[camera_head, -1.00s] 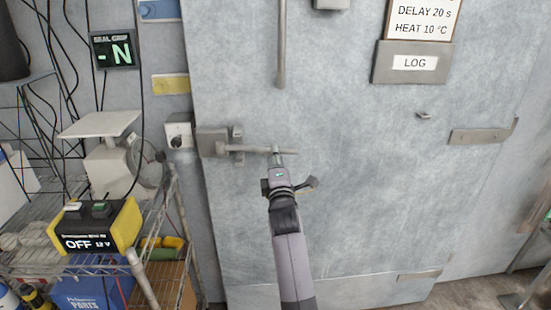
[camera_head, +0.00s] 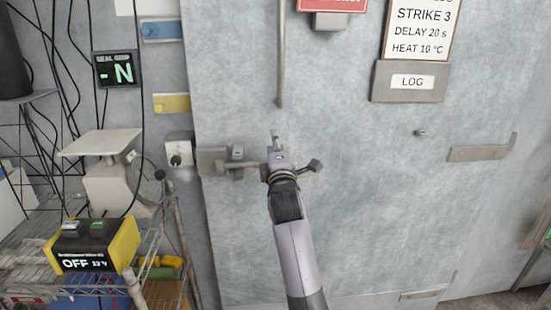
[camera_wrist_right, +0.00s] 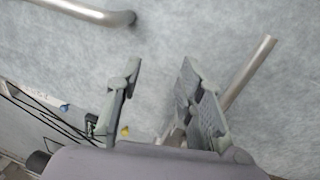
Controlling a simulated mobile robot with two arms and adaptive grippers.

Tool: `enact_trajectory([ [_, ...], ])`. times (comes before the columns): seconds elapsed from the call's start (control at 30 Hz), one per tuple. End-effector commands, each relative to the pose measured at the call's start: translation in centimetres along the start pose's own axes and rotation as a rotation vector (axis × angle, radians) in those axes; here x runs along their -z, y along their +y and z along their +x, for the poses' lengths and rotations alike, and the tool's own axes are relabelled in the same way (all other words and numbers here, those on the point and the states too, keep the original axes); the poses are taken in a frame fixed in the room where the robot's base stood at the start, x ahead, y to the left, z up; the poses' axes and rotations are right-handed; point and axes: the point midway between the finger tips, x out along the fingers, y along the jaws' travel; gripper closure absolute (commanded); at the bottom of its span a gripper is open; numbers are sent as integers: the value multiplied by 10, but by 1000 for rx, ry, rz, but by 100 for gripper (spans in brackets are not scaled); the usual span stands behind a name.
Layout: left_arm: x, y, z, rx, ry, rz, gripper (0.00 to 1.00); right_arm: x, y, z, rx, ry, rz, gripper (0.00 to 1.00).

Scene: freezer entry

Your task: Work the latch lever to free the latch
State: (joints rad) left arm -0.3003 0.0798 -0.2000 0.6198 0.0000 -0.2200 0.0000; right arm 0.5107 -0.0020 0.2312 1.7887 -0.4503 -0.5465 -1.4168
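The latch (camera_head: 212,160) is a grey metal box on the left part of the pale door. Its latch lever (camera_head: 240,165) is a thin round bar reaching right, about level, until my right gripper (camera_head: 276,138) hides its outer end. In the right wrist view my right gripper (camera_wrist_right: 155,90) has its two fingers wide apart. A grey bar, apparently the lever (camera_wrist_right: 250,72), runs slantwise behind the right-hand finger there, with a bit showing low between the fingers. I cannot tell whether it touches. My left gripper is not in view.
A long vertical handle (camera_head: 281,60) hangs on the door above my gripper. A small switch box (camera_head: 179,153) is on the wall left of the latch. A wire rack at left holds a scale (camera_head: 103,142) and a yellow-black OFF box (camera_head: 95,248). The door right of my arm is mostly bare.

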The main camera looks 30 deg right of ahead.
Motion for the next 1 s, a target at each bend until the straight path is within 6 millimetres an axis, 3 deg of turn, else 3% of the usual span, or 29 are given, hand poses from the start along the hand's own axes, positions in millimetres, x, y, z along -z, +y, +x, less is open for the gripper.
enact_trajectory([
  [0.53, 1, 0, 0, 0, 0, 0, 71, 0, 3, 0, 1, 0, 0, 65],
  [0.67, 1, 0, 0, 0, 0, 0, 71, 6, -11, 0, 23, 14, 11, 65],
  [0.77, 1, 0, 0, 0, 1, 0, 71, 23, -51, -2, 86, 52, 48, 65],
  [0.87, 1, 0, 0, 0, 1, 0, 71, 47, -114, -13, 187, 102, 110, 65],
  [1.0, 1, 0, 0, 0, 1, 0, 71, 78, -212, -44, 356, 155, 218, 65],
])
